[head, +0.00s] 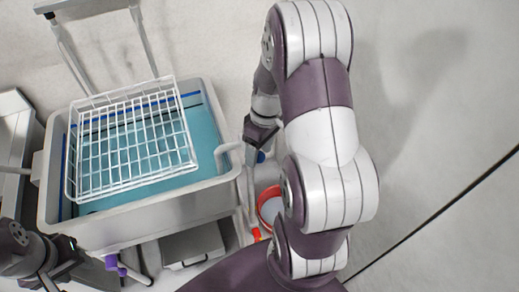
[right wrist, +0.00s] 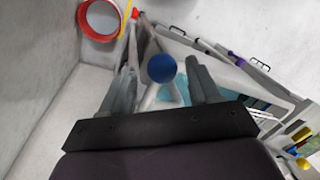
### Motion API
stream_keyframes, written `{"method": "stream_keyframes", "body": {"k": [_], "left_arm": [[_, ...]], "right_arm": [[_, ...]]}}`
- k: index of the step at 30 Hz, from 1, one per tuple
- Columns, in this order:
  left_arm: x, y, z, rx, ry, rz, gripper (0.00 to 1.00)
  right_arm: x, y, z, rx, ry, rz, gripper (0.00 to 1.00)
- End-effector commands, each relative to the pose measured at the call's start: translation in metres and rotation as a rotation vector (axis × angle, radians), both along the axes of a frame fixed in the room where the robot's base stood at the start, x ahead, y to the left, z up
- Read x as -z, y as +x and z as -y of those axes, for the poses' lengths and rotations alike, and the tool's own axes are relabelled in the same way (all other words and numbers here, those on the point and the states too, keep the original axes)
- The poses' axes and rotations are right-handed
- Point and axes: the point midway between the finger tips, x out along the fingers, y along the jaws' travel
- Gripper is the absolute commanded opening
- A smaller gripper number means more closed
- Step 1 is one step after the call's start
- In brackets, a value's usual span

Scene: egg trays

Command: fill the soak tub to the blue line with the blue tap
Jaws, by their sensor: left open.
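The grey soak tub (head: 215,190) stands left of centre in the head view, with teal water (head: 205,140) inside. A blue line (head: 190,100) runs along its inner far wall; I cannot tell the exact gap between water and line. A pale curved spout (head: 228,148) reaches over the right rim. The tap's blue knob (right wrist: 161,68) sits between the fingers of my right gripper (right wrist: 162,88), with a gap on each side. In the head view the knob (head: 261,157) is just below that gripper (head: 262,145). My left gripper (head: 72,260) is open at lower left.
A white wire basket (head: 128,185) sits over the tub, covering much of the water. A purple handle (head: 113,263) is below the tub's front, beside my left gripper. A red-rimmed round container (head: 270,205) stands right of the tub.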

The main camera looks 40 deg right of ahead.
Motion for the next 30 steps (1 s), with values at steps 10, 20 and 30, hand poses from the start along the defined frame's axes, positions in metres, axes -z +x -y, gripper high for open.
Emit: {"method": "stream_keyframes", "body": {"k": [10,20,30], "left_arm": [[0.004,0.0,0.0,0.0,0.0,0.0,0.43],[-0.033,0.0,0.0,0.0,0.0,0.001,0.43],[-0.037,0.0,0.0,0.0,0.0,0.0,0.43]], "right_arm": [[-0.029,0.002,0.006,0.002,-0.001,0.001,0.62],[-0.119,0.006,0.02,0.0,0.002,-0.005,0.62],[-0.124,0.007,0.022,-0.001,0.001,-0.003,0.62]]}}
